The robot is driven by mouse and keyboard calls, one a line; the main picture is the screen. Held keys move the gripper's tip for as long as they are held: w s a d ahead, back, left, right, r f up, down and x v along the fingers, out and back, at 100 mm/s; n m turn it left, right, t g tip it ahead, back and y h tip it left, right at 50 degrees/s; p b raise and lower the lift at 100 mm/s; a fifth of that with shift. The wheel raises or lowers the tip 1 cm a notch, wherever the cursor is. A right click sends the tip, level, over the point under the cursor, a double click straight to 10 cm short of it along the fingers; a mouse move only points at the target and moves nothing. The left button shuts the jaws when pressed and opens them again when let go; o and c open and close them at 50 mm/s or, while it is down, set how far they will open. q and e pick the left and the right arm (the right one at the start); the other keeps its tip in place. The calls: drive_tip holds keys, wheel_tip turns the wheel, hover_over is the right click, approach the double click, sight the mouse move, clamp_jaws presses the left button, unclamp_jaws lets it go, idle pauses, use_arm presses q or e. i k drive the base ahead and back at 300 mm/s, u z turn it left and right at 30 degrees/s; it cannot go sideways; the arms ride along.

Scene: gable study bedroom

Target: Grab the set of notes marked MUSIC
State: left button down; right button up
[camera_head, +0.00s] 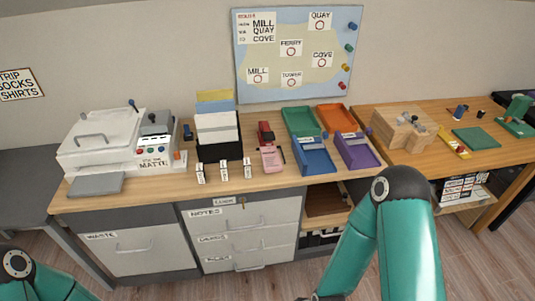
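I cannot make out any set of notes marked MUSIC. The top drawer (240,217) of the grey and white cabinet bears a label reading NOTES and is shut. Three small white upright tags (224,170) stand on the desk in front of a black file holder (222,151); their writing is too small to read. My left arm shows only at the bottom left corner and its gripper is out of the picture. My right arm rises at the lower middle right, bends, and runs down to the bottom edge; its gripper is not in view.
A white printer (101,138) stands at the left of the desk. Green (300,121), orange (336,117), blue (315,158) and purple (357,151) trays sit right of centre. An open shelf (325,200) lies below them. A wooden block (404,134) stands on the right table.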

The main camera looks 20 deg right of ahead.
sight(272, 162)
drive_tip(key=i, duration=0.85)
